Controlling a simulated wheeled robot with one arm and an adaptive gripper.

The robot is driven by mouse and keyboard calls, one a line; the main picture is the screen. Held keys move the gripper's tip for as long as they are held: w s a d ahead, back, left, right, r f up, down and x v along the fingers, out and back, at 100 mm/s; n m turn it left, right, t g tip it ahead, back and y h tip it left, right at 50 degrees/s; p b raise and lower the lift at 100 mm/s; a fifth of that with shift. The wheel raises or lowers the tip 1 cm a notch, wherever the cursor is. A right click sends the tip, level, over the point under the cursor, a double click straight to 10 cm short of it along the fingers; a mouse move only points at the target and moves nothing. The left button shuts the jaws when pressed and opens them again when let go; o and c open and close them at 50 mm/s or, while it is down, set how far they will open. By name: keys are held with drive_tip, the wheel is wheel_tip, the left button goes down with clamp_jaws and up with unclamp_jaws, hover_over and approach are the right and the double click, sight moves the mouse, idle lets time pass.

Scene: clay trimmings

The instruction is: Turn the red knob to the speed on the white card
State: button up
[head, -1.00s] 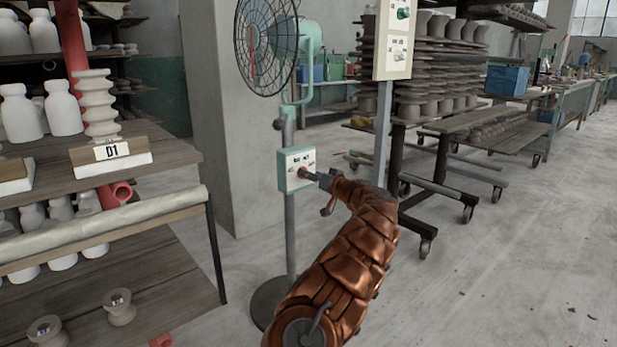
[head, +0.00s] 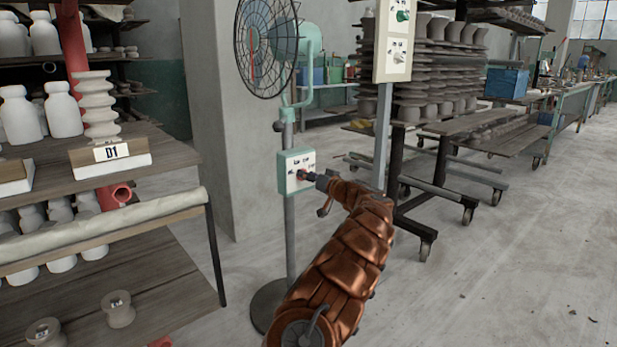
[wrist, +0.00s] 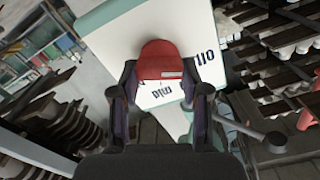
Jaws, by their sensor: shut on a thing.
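The red knob (wrist: 160,60) sits on the pale front of the fan's switch box (head: 297,171). In the wrist view my gripper (wrist: 160,88) has one finger on each side of the knob and is shut on it. Black lettering near the knob seems to read MID, and more lettering lies to its right. In the head view the gripper reaches the box front from the right and hides most of the knob. A small white piece (head: 400,52) shows on a higher panel; I cannot tell whether it is the card.
The caged fan (head: 267,45) stands on a thin post above the box. A shelf (head: 130,155) with pale pots and a D1 label is at the left. A second panel (head: 393,65) with a green knob stands behind my arm.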

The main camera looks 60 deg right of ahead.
drive_tip(key=shift+c, duration=1.2)
drive_tip(key=shift+m, duration=0.4)
drive_tip(key=shift+s+d+f+m+p, duration=0.15)
drive_tip(key=shift+m+p, duration=1.05)
drive_tip(key=shift+m, duration=1.65)
drive_tip(key=shift+w+f+m+p, duration=0.1)
drive_tip(key=shift+m+p, duration=1.1)
drive_tip(key=shift+m, duration=1.6)
drive_tip(key=shift+s+d+f+m+p, duration=0.15)
drive_tip(key=shift+m+p, duration=1.05)
drive_tip(key=shift+m, duration=1.65)
drive_tip(key=shift+w+a, duration=0.1)
drive_tip(key=o, duration=1.1)
